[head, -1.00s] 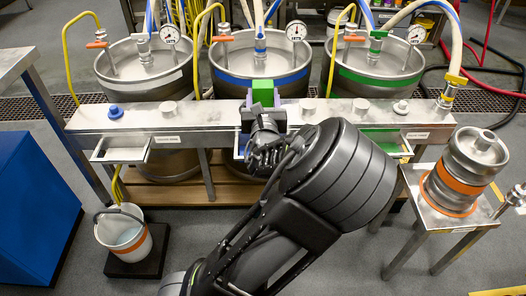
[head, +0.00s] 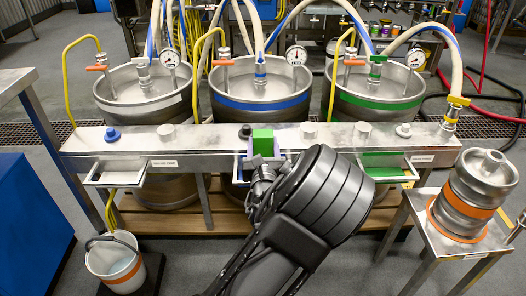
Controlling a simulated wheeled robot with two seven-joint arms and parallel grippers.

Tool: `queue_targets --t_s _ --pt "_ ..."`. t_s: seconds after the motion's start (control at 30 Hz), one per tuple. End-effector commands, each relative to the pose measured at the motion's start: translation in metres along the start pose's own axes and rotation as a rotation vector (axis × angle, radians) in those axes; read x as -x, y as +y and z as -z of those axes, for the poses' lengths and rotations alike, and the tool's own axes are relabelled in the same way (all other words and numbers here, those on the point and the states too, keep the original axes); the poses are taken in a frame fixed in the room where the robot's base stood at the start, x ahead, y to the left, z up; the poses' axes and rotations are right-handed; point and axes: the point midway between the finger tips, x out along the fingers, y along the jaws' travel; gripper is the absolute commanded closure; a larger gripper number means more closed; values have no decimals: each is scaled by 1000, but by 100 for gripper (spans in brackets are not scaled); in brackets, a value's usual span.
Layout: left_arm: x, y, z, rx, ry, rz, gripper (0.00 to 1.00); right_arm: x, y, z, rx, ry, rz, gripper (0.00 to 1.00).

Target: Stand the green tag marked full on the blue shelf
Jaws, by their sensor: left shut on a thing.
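The green tag (head: 263,142) is a small bright green block, and any writing on it is too small to read. My left gripper (head: 263,162) is shut on it and holds it at the front edge of the steel bench, in front of the blue-striped keg. The blue shelf (head: 239,172) juts from the bench front just below and left of the tag. My gripper and arm hide much of this shelf, and I cannot tell whether the tag touches it. My right gripper is not in view.
The steel bench (head: 200,139) carries several knobs. A white-floored shelf (head: 122,174) is at left and a green shelf (head: 384,162) at right. Kegs with gauges and hoses stand behind. A bucket (head: 115,262) stands front left, and a small orange-banded keg (head: 470,195) on a stand at right.

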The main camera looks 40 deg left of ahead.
Motion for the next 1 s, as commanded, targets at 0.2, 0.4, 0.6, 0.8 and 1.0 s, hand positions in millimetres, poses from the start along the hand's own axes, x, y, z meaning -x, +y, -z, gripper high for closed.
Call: queue_targets --t_s 0.2,0.4,0.6,0.8,1.0 --pt "0 0 9 0 -1 0 100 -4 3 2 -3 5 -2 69" --pt "0 0 11 -1 -1 0 100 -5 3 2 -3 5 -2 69" --pt "0 0 12 1 0 0 36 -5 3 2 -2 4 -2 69" --pt "0 0 12 1 0 -1 26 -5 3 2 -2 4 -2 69" --pt "0 0 11 1 0 -1 26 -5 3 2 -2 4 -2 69"
